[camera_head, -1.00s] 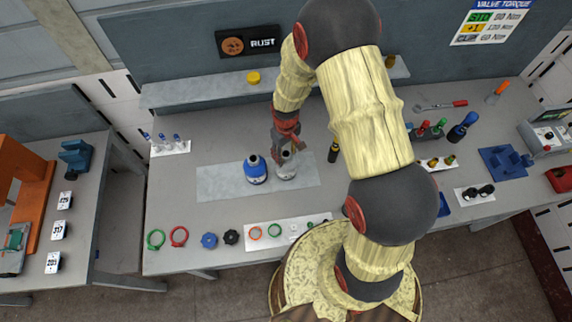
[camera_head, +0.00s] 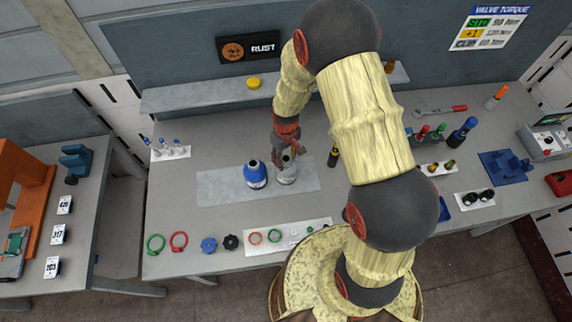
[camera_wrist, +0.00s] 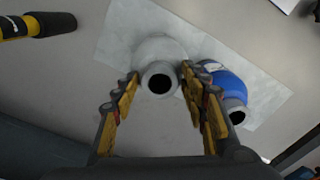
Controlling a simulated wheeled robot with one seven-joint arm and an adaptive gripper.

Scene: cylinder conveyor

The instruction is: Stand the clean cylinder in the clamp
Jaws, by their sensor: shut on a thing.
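A grey cylinder (camera_head: 287,174) stands on a pale mat (camera_head: 215,188) on the main bench, to the right of a blue cylinder (camera_head: 256,176). My gripper (camera_head: 286,156) is at the grey cylinder's top. In the wrist view, my gripper (camera_wrist: 160,82) has one finger on each side of the grey cylinder's neck (camera_wrist: 160,60) and is shut on it. A blue vise-like fixture (camera_head: 76,160) stands on the left table, and a blue block fixture (camera_head: 503,166) on the bench's right; I cannot tell which is the clamp.
Rings and knobs (camera_head: 208,243) line the front edge. An orange press (camera_head: 30,185) stands on the left table. The bench left of the mat is mostly clear.

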